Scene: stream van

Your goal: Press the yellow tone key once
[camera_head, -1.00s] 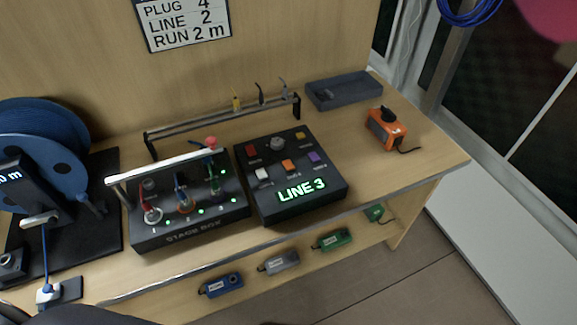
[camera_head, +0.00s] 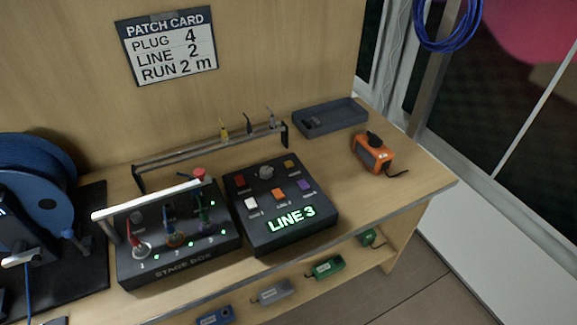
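The yellow key (camera_head: 289,164) is a small square key at the back right corner of the dark key panel (camera_head: 256,224). The panel also carries a dark round knob (camera_head: 266,171), a red key (camera_head: 239,181), a white key (camera_head: 250,204), an orange key (camera_head: 278,194) and a purple key (camera_head: 304,185). Its green display (camera_head: 291,218) reads LINE 3. Nothing covers the yellow key. Neither of my grippers is in view.
The stage box (camera_head: 184,270) with plugged cables and a raised bar stands left of the panel. A rack (camera_head: 180,159) with small plugs is behind. A grey tray (camera_head: 331,117) and an orange device (camera_head: 371,153) are at right. A patch card (camera_head: 170,45) hangs on the wall.

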